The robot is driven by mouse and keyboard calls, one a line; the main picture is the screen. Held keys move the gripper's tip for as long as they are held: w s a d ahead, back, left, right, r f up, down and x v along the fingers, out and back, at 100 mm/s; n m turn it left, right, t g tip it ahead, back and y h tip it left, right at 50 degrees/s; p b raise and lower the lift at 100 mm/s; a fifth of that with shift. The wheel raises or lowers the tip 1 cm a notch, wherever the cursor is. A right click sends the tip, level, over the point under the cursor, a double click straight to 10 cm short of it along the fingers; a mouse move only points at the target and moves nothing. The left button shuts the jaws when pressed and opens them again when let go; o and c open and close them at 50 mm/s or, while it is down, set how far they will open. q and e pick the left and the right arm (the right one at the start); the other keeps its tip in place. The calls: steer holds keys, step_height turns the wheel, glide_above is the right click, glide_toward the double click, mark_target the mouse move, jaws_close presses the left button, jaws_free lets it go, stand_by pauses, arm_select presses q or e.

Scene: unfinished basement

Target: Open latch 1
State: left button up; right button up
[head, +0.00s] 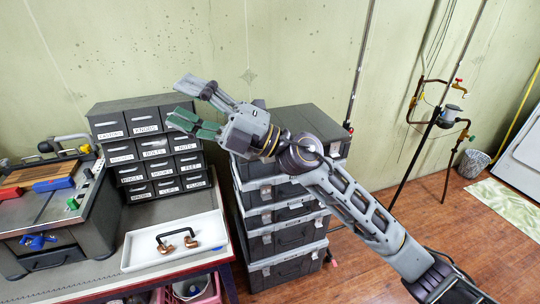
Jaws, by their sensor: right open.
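My right gripper (187,103) reaches in from the lower right across the picture. Its two fingers are spread apart with nothing between them. In the picture they lie over the right edge of a dark labelled drawer cabinet (107,113) and the wall; I cannot tell whether they touch the cabinet. A stack of dark storage boxes (285,240) with grey edges stands on the floor behind and below my right arm, which partly hides it. I see no mark that tells which part is latch 1. My left gripper is not in view.
A white tray (140,240) on the workbench holds a black handle with copper-coloured ends (178,240). A grey machine (60,240) with coloured parts stands at the left. Pipes with valves (436,122) stand at the right. Wooden floor (400,215) is clear there.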

steer(key=s+a+f+n+g+h, duration=0.3)
steer(key=a+f+n+g+h, duration=0.1)
steer(key=f+n+h, duration=0.2)
steer(key=w+d+f+t+h, duration=0.1)
steer(key=w+d+f+h, duration=0.15)
steer(key=f+h, duration=0.3)
steer(key=w+d+m+t+h, duration=0.1)
steer(key=w+d+t+h, duration=0.1)
steer(key=w+d+h, duration=0.3)
steer(key=w+d+m+t+h, duration=0.1)
steer(key=w+d+t+h, duration=0.2)
steer(key=w+d+h, duration=0.2)
steer(key=w+d, duration=0.3)
steer(key=d, duration=0.4)
steer(key=shift+d+r+t+h, duration=0.15)
steer(key=shift+d+t+h, duration=0.1)
steer(key=shift+t+h, duration=0.1)
